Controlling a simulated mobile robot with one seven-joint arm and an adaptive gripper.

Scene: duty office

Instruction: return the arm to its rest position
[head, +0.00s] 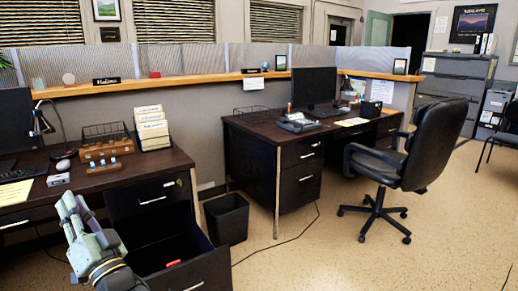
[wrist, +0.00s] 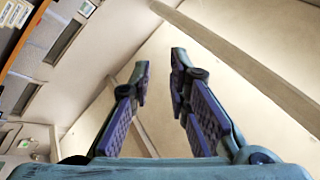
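My gripper (head: 71,202) is at the lower left of the head view, in front of the left desk (head: 150,166) and to the left of an open drawer. It points upward and nothing is held in it. In the wrist view my gripper (wrist: 159,62) shows its two fingers with purple pads standing apart, with an empty gap between them. Behind the fingers are pale ceiling, beams and a tilted view of the room. The rest of the arm is mostly out of view.
A lower drawer (head: 197,274) of the left desk stands open with a red item (head: 173,263) inside. A black bin (head: 227,218) stands between the desks. An office chair (head: 412,160) is at the right desk (head: 262,133). The floor (head: 340,262) at front right is clear.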

